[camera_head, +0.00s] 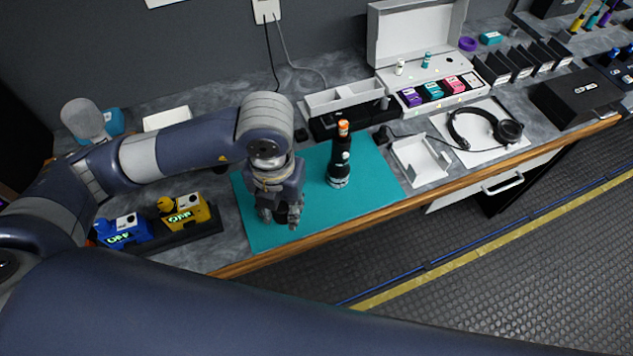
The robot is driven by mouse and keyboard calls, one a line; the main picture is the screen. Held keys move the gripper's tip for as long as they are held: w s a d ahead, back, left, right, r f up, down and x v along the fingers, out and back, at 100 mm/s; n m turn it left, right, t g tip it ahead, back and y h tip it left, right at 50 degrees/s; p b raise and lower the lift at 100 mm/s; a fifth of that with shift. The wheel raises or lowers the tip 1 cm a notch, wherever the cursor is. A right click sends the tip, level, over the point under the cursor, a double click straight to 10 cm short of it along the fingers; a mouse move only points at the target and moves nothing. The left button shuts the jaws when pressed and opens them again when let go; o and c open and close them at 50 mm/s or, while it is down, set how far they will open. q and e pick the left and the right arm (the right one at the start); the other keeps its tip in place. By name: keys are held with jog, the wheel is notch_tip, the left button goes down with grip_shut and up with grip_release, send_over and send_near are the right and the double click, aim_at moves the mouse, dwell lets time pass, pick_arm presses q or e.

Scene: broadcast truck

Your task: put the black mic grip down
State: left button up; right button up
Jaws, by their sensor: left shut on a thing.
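My left gripper (281,215) points down over the front left part of the teal mat (375,185). It is shut on a small dark thing, taken to be the black mic grip, which the fingers and wrist hide almost fully. I cannot tell whether it touches the mat. A black handheld mic body (340,160) with an orange top stands upright on the mat, right of the gripper and apart from it. My right gripper is out of view.
Blue (124,231) and yellow (184,211) packs sit in a dark holder left of the mat. A white bracket (420,160) and headphones (485,130) lie to the right. A grey tray (345,99) and an open case (440,90) stand behind. The mat's front right is clear.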

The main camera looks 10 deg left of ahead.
pick_arm(q)
jog(key=n, duration=0.2)
jog(key=s+n, duration=0.1)
jog(key=shift+d+f, duration=0.3)
jog(key=shift+f, duration=0.1)
jog(key=n+p, duration=0.5)
jog(key=n, duration=0.8)
send_over(306, 189)
notch_tip(306, 189, down, 4)
jog(key=shift+s+r, duration=0.15)
jog(key=shift+r, duration=0.1)
jog(key=shift+f, duration=0.1)
notch_tip(306, 189, down, 3)
jog(key=shift+r+p, duration=0.1)
jog(key=shift+p, duration=0.8)
jog(key=shift+f, duration=0.3)
jog(key=shift+f, duration=0.1)
